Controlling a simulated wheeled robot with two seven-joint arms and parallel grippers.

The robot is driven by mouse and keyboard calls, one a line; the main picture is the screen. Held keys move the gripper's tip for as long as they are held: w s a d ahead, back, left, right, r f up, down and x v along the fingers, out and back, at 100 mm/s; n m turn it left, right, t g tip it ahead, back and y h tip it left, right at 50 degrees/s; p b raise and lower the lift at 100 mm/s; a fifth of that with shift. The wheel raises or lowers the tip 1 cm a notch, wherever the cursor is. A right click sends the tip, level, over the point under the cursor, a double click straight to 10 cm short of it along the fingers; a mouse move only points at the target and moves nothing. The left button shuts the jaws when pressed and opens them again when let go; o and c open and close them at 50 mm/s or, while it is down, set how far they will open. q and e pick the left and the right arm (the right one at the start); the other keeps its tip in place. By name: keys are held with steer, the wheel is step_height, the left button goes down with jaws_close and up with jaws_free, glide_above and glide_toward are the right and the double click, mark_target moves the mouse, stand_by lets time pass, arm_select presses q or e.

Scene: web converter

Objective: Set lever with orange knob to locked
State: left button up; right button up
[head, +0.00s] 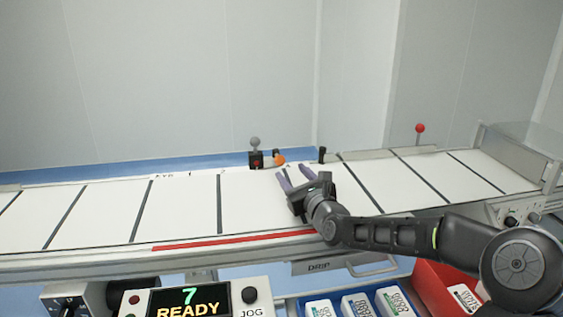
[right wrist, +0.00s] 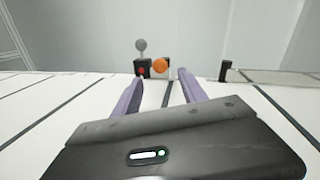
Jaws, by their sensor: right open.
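The lever's orange knob (head: 279,159) is at the far edge of the white belt, beside a small black block with a red mark (head: 256,161). A grey ball knob (head: 255,142) stands upright above that block. In the right wrist view the orange knob (right wrist: 160,65) appears between and beyond my fingers. My right gripper (head: 281,176) is open and empty over the belt, a little nearer than the orange knob and apart from it. The lever's arm behind the knob is mostly hidden. My left gripper is not in view.
The white belt (head: 180,215) with dark cross lines is clear around the gripper. A black post (head: 322,154) stands right of the lever. A red ball knob (head: 420,128) is farther right. A panel reading READY (head: 188,308) and a red bin (head: 432,280) are in front.

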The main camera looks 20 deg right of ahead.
mark_target(282, 162)
steer(key=shift+w, duration=0.1)
steer(key=w, duration=0.7)
steer(key=shift+w+d, duration=0.25)
steer(key=shift+w, duration=0.05)
steer(key=shift+c, duration=0.3)
jaws_close()
stand_by(0.9)
